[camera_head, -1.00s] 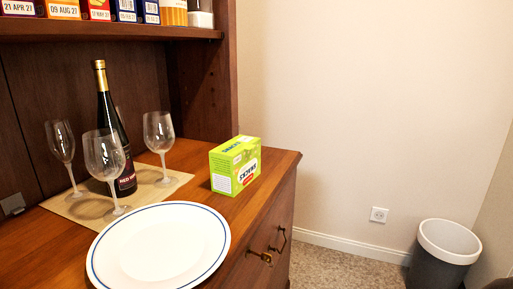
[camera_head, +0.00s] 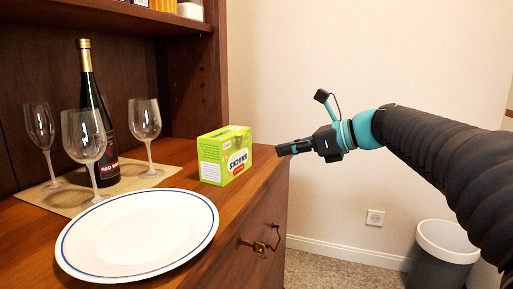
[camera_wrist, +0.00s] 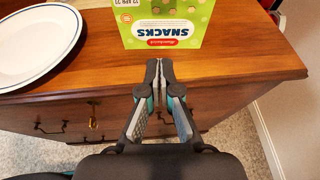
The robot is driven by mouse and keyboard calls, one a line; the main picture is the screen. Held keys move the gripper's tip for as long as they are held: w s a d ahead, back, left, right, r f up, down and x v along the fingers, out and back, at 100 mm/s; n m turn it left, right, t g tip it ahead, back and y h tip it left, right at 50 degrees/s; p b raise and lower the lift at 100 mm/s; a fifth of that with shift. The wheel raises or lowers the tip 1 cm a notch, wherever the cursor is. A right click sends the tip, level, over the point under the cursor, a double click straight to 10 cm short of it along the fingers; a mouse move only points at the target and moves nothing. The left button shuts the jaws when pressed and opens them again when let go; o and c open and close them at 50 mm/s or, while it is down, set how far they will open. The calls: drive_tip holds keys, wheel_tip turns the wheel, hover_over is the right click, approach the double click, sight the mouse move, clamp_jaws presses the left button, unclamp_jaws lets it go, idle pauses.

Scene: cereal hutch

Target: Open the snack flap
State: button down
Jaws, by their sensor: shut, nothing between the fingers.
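A green snack box (camera_head: 223,156) stands near the right front corner of the wooden counter, its "SNACKS" label toward the front. In the head view its top looks closed, but I cannot make out the flap clearly. In the wrist view the snack box (camera_wrist: 164,22) is at the top, with its label upside down and its upper part cut off. My gripper (camera_head: 280,151) is just right of the box, apart from it. In the wrist view my gripper (camera_wrist: 159,64) is shut and empty, its fingertips pointing at the box.
A white plate (camera_head: 138,234) with a blue rim lies left of the box. Behind it, a dark bottle (camera_head: 104,140) and several wine glasses (camera_head: 84,138) stand on a mat. A cabinet side panel (camera_head: 207,80) rises behind the box. Open space lies right of the counter.

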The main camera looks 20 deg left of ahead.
sight(238, 141)
drive_tip(key=b+x, duration=0.1)
drive_tip(key=x, duration=0.8)
drive_tip(key=shift+w+a, duration=0.2)
drive_tip(key=shift+a, duration=0.25)
wheel_tip(238, 141, up, 3)
drive_tip(key=shift+w+a, duration=0.1)
drive_tip(key=shift+a, duration=0.1)
drive_tip(key=shift+r, duration=0.55)
drive_tip(key=shift+a+r, duration=0.1)
drive_tip(key=shift+r, duration=0.05)
